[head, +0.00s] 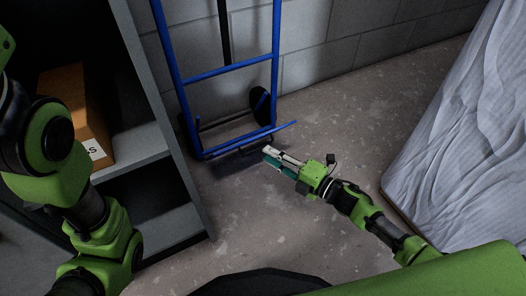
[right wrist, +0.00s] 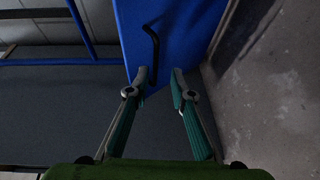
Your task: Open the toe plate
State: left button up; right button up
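The blue hand truck (head: 229,70) stands against the wall. Its blue toe plate (head: 283,127) shows as a thin, nearly edge-on strip low at the frame's front in the head view; its exact angle is hard to tell. In the right wrist view the toe plate (right wrist: 190,25) is a broad blue face with a bent black handle (right wrist: 154,45). My right gripper (head: 267,152) is just in front of the plate. Its fingers (right wrist: 160,78) are apart, with the handle's lower end close to the left fingertip; contact cannot be told. My left gripper is out of view.
A grey shelf unit (head: 150,135) with a cardboard box (head: 75,95) stands left of the truck. A mattress-like item under pale wrapping (head: 460,130) leans at the right. Concrete floor (head: 350,105) is clear between them.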

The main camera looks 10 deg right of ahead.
jog(key=v, duration=0.7)
jog(key=shift+s+d, duration=0.15)
jog(key=shift+s, duration=0.2)
